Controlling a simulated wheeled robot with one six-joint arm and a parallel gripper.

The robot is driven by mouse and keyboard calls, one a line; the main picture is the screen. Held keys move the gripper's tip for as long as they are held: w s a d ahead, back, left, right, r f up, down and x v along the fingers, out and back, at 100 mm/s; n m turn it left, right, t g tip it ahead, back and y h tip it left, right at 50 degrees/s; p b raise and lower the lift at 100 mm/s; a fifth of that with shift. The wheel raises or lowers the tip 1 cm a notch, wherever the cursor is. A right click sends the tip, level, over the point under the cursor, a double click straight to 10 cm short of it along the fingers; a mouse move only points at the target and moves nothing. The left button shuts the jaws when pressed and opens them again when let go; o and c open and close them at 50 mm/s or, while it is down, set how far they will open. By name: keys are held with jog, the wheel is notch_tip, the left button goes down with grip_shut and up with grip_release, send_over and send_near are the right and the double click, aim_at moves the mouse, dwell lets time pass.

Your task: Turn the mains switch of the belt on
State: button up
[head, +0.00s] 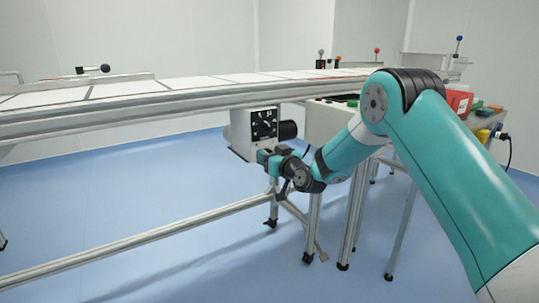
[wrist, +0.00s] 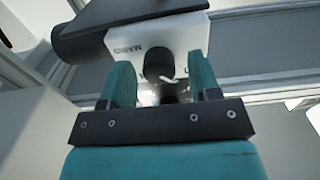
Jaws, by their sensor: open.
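The mains switch (wrist: 159,63) is a dark round knob on a white plate (wrist: 126,38) with the lettering "MAINS", which appears upside down in the wrist view. My gripper (wrist: 161,76) is open, with one teal finger on each side of the knob. I cannot tell whether the fingers touch it. In the head view, the white control box (head: 239,133) hangs under the belt (head: 190,88), with a black panel (head: 264,123) on its face. My gripper (head: 266,155) is at the lower part of that box. The mains switch cannot be made out there.
A dark cylinder (head: 288,130) sticks out from the right of the box. Metal legs (head: 314,225) and a long low rail (head: 150,240) stand near my arm. A side table with a red box (head: 459,102) is at the right. The blue floor at the left is clear.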

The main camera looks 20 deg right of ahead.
jog(key=shift+w, duration=0.2)
jog(key=shift+c, duration=0.2)
jog(key=c, duration=0.9)
